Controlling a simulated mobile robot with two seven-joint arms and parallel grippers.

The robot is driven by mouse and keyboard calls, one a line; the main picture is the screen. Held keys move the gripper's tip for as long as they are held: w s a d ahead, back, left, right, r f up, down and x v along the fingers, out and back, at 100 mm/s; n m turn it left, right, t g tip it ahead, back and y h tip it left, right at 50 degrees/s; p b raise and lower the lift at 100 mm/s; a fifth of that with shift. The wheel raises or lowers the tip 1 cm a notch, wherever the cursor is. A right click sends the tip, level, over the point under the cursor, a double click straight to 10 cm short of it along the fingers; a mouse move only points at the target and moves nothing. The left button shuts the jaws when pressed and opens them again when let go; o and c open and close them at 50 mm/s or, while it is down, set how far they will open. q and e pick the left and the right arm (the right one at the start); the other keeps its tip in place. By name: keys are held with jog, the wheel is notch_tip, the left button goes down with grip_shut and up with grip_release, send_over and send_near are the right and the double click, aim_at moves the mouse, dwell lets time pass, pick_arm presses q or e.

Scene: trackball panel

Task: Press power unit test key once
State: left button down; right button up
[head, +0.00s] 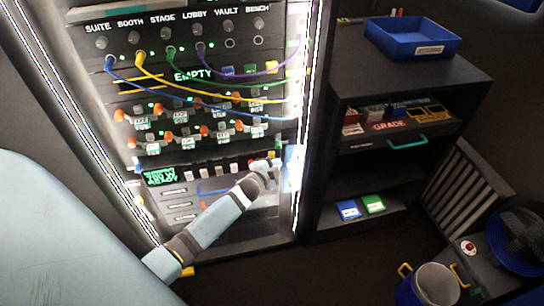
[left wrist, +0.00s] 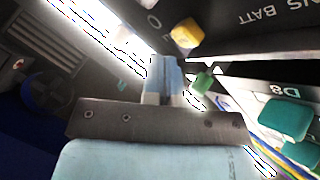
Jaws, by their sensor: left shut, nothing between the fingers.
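The rack's lower unit has a green-lit display (head: 160,177) and a row of pale keys (head: 205,171) to its right. I cannot read a test label on any key. A small yellow key or knob (head: 272,154) shows just above my left gripper (head: 274,165), at the right end of that row. In the left wrist view a yellow key (left wrist: 187,33) stands out close beyond the shut, empty fingertips (left wrist: 166,62), slightly to their right. A gap seems to remain between them. A green knob (left wrist: 203,82) is right of the fingers. My right gripper is out of view.
Above are rows of orange-tipped switches (head: 165,135) and colored cables (head: 190,90) arcing to the rack's bright right edge. A dark shelf with a blue tray (head: 412,38) stands to the right. A bin (head: 432,284) and fan (head: 518,238) are at lower right.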

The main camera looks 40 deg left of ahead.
pick_arm(q)
jog(key=shift+a, duration=0.1)
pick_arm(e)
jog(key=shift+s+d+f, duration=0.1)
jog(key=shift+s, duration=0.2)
pick_arm(q)
jog(key=shift+w+a, duration=0.25)
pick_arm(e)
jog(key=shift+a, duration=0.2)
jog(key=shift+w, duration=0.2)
